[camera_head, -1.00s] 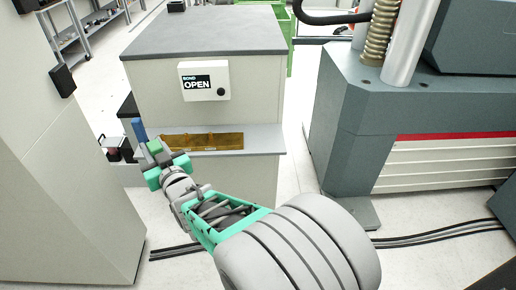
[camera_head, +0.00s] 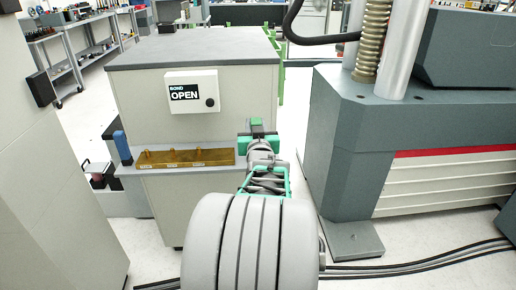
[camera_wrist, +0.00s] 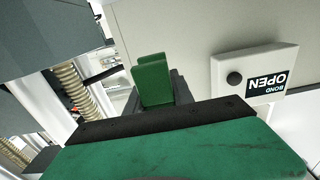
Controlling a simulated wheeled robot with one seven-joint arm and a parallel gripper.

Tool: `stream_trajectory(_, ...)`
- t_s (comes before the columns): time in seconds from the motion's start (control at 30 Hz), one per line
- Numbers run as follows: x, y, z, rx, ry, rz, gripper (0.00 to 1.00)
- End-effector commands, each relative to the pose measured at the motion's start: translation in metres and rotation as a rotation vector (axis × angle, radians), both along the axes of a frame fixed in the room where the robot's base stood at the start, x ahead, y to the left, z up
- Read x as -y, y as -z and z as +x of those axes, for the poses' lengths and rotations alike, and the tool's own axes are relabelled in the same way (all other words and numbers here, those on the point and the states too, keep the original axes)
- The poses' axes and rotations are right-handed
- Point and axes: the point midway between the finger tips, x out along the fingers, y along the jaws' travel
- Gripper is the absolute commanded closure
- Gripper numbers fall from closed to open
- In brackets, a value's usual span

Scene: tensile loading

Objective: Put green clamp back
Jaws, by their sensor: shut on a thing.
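The green clamp (camera_wrist: 153,82) is between the fingers of my gripper in the wrist view, and shows as a small green block (camera_head: 257,122) at the arm's end in the head view. My gripper (camera_head: 258,132) is shut on it, held in the air to the right of the brass-coloured rack (camera_head: 185,158). The rack lies on a grey shelf (camera_head: 143,171) on the front of the cabinet and has several short pegs along it. The clamp's lower part is hidden by my gripper.
The cabinet (camera_head: 195,62) carries a white box reading "BOND OPEN" (camera_head: 192,92). A large grey testing machine (camera_head: 345,130) with metal columns stands at the right. A pale panel (camera_head: 50,170) fills the left side. Cables (camera_head: 420,262) lie on the floor.

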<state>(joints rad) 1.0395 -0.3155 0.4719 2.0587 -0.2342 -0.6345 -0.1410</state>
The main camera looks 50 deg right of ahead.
Motion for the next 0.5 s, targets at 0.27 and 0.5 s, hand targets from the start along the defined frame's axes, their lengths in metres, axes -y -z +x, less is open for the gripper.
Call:
stream_trajectory(0.27,0.032,0.049,0.015,-0.001,-0.001,0.003,1.00)
stream_trajectory(0.5,0.037,0.084,0.017,-0.001,-0.001,0.004,1.00)
